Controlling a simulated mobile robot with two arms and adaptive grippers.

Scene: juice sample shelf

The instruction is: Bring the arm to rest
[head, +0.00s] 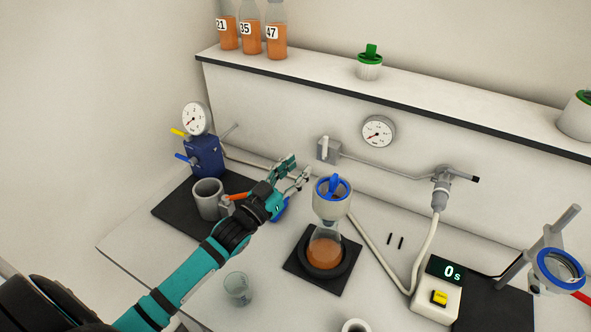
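My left arm reaches in from the lower left over the bench. My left gripper (296,171) is open, with its fingers apart and nothing seen between them. It is up and to the left of the filter funnel (332,199), which has a blue top and sits on a flask (325,250) holding orange liquid. Close to the gripper's wrist stands a grey cup (208,197) with an orange-handled thing beside it. A blue thing by the wrist is partly hidden by the arm. My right gripper is not in view.
A blue pump (205,155) with a gauge stands at the back left. A clear beaker (238,288) stands at the front. A timer (438,290) reading 0 s and a ring clamp (557,270) are at the right. Numbered bottles (250,36) stand on the shelf (440,98).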

